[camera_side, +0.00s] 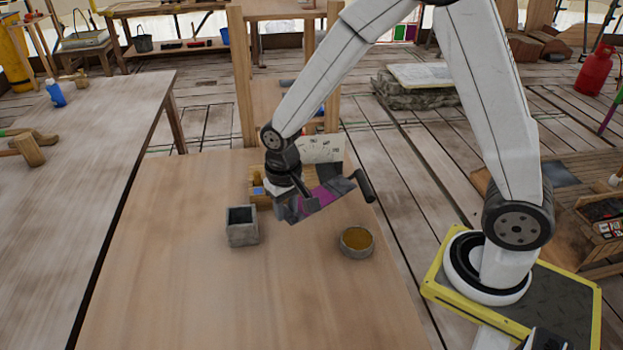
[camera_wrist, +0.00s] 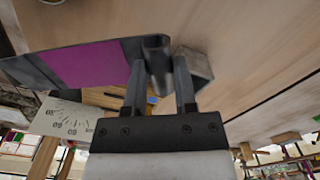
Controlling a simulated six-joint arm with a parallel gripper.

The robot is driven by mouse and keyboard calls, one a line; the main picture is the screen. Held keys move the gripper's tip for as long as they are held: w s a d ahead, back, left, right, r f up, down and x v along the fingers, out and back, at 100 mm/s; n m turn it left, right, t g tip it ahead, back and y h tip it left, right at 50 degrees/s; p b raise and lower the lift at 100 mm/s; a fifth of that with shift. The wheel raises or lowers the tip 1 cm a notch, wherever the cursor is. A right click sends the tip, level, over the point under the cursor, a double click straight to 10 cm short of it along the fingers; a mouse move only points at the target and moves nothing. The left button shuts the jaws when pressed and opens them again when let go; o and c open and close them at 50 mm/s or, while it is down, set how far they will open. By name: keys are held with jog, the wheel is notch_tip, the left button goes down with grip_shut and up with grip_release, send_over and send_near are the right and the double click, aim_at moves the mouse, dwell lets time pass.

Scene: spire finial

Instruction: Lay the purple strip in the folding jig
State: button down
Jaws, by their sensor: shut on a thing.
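The purple strip (camera_side: 318,197) is a flat dark grey piece with a purple middle. It also shows in the wrist view (camera_wrist: 92,64), reaching left from my gripper. My gripper (camera_side: 296,205) is shut on its grey, rounded left end; in the wrist view the fingertips (camera_wrist: 160,72) stand either side of that end. The strip appears slanted, in front of the folding jig. The jig's pale angle-scale plate (camera_side: 322,149) stands upright behind, and its wooden part (camera_side: 258,198) is partly hidden by my gripper and the strip. I cannot tell whether strip and jig touch.
A grey square pot (camera_side: 242,228) stands left of my gripper. A round bowl with yellowish contents (camera_side: 357,242) stands to the right, near the table's right edge. The front of the wooden table (camera_side: 230,305) is clear.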

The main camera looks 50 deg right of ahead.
jog(key=shift+w+d+r+n, duration=0.3)
jog(key=shift+d+n, duration=0.15)
jog(key=shift+d, duration=0.3)
jog(key=shift+w+d+r+n, duration=0.3)
jog(key=shift+d+n, duration=0.2)
jog(key=shift+d, duration=0.3)
jog(key=shift+w+d+r+n, duration=0.3)
jog(key=shift+d+n, duration=0.15)
jog(key=shift+d, duration=0.3)
jog(key=w+d+r+m, duration=0.3)
jog(key=d+r+m, duration=0.1)
jog(key=d+m, duration=0.3)
jog(key=shift+w+d+m, duration=0.15)
jog(key=shift+d+m, duration=0.2)
jog(key=shift+m, duration=0.65)
jog(key=w+d+f, duration=0.1)
jog(key=w+f, duration=0.8)
jog(key=w, duration=0.4)
jog(key=shift+w+d+f, duration=0.15)
jog(key=shift+w+d, duration=0.05)
jog(key=shift+d, duration=0.2)
